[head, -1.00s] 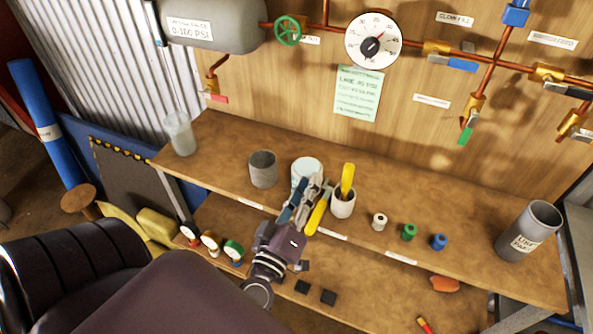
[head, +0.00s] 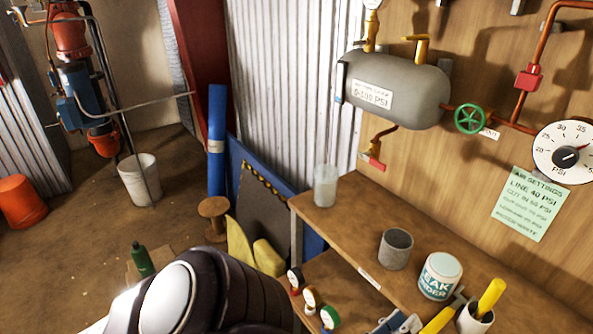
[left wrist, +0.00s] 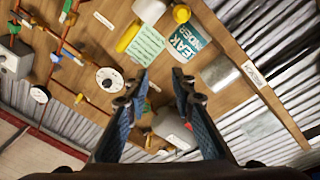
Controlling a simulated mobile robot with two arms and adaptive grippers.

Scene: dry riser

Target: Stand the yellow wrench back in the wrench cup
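The yellow wrench (head: 438,320) lies tilted on the shelf beside the wrench cup, cut off by the bottom edge of the head view. The pale wrench cup (head: 476,321) stands upright with another yellow handle (head: 491,297) sticking out of it. My left gripper (head: 400,323) shows only partly at the bottom edge, left of the wrench. In the left wrist view my left gripper (left wrist: 160,76) has its fingers apart with nothing seen between them. Yellow pieces show beyond the fingers; I cannot tell which is the wrench. My right gripper is not in view.
A leak finder tub (head: 440,276) stands just behind the wrench, with a grey cup (head: 396,249) and a clear jar (head: 325,186) farther left on the shelf (head: 350,222). Small gauges (head: 312,300) sit on the lower shelf. Shelf room is free between jar and grey cup.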

